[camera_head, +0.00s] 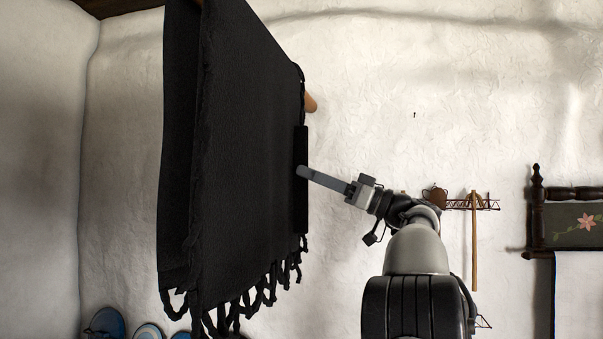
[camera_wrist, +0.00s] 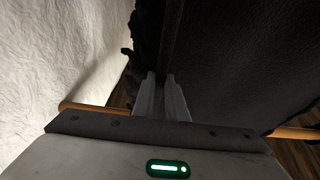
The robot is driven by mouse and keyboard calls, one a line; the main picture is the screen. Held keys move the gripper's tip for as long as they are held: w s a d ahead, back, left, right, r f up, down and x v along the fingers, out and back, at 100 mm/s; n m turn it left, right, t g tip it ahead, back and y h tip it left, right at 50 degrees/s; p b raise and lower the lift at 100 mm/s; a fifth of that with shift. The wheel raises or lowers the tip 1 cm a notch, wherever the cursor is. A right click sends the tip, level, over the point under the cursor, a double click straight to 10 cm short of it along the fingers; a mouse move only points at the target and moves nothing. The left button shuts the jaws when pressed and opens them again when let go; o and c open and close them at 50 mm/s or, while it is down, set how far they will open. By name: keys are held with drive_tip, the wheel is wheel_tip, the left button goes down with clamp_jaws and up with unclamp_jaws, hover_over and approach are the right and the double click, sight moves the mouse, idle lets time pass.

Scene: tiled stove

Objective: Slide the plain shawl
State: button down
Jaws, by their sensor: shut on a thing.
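The plain shawl (camera_head: 245,160) is black with a knotted fringe along its lower edge. It hangs in folds at the left of the head view and fills the right of the wrist view (camera_wrist: 245,60). A stiff, dark upright strip (camera_head: 301,205) runs along its right edge. My gripper (camera_head: 302,172) reaches in from the right and is shut on this strip. In the wrist view, the fingers (camera_wrist: 162,92) close on the strip (camera_wrist: 172,45). The fingertips are partly hidden in the dark.
A wooden rod end (camera_head: 311,103) sticks out past the shawl's upper right; the rod also shows in the wrist view (camera_wrist: 85,108). Blue plates (camera_head: 105,324) are at lower left. A small rack (camera_head: 470,203) and dark wooden furniture (camera_head: 537,215) are at right. White wall stands behind.

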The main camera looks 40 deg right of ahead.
idle(0.3)
drive_tip(key=c, duration=1.8)
unclamp_jaws()
drive_tip(key=shift+o, duration=0.2)
drive_tip(key=b+v, duration=0.3)
drive_tip(key=v, duration=1.4)
drive_tip(key=shift+s, duration=0.25)
drive_tip(key=shift+w, duration=0.1)
